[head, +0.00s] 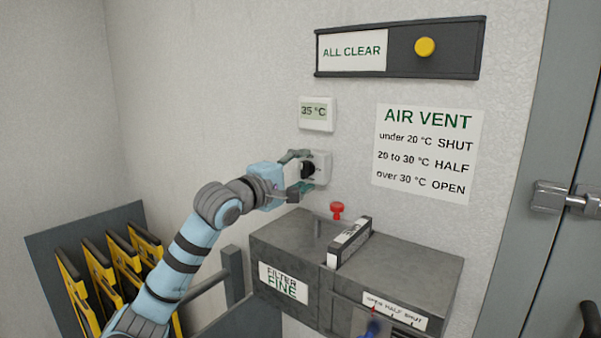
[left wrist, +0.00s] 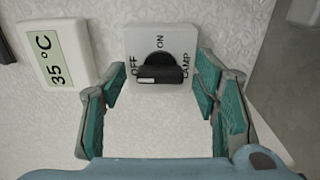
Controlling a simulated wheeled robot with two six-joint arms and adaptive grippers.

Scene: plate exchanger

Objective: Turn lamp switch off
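The lamp switch (head: 323,162) is a white plate with a black knob, fixed to the wall below the thermostat. In the left wrist view the switch (left wrist: 180,38) shows the words OFF, ON and LAMP around its black knob (left wrist: 158,68). The knob's bar lies crosswise in that view; I cannot tell which mark it points to. My left gripper (head: 302,174) is at the switch, with one finger above the knob and one below. In the wrist view its teal-padded fingers (left wrist: 161,80) stand apart on both sides of the knob, with visible gaps. My right gripper is out of view.
A thermostat (head: 316,114) reading 35 °C is just above the switch. A yellow button panel (head: 455,47) is above right. Yellow-framed plates (head: 105,272) stand lower left.

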